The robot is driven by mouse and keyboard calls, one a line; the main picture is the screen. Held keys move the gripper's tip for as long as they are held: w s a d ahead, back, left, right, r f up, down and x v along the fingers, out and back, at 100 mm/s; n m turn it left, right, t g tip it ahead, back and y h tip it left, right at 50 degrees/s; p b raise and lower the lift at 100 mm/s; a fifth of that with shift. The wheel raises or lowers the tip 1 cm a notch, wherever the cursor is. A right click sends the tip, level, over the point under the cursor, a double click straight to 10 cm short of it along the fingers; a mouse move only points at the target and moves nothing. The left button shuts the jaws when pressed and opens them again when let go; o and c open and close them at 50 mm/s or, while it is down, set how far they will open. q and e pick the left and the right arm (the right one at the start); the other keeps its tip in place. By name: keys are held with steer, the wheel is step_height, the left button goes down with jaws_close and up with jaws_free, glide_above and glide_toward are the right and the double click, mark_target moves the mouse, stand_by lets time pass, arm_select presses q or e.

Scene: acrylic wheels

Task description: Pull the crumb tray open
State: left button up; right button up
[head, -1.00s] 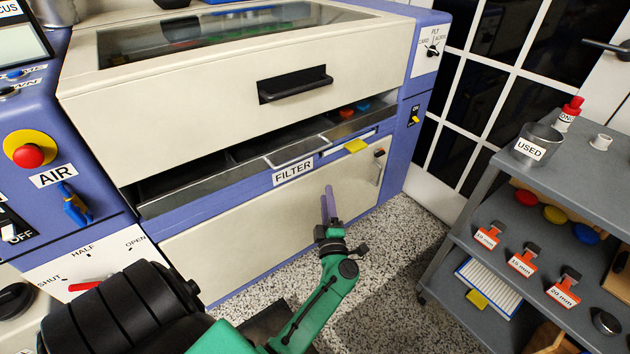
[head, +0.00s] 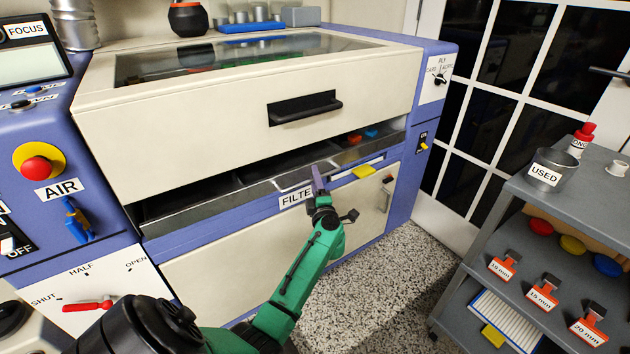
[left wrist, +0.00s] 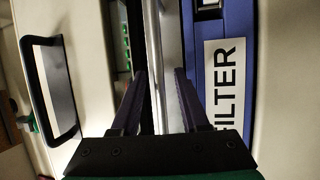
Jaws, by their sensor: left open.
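The crumb tray (head: 222,205) is a long, shallow grey metal tray in the slot below the machine's lid. Its front edge also shows as a silver strip in the left wrist view (left wrist: 155,55). My left gripper (head: 317,177) is at the tray's front edge, above the FILTER label, which it partly covers. In the left wrist view the fingers (left wrist: 160,88) are apart, with the silver strip running between them. I cannot tell whether either finger touches it. My right gripper is not in view.
The lid with its black handle (head: 305,107) is above the slot. A yellow tab (head: 363,171) is right of my gripper. Left are a red button (head: 37,170) and AIR valve. A grey cart (head: 580,205) stands at right; speckled floor between is clear.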

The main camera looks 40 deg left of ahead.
arm_select(q)
jaws_close()
stand_by(1.4)
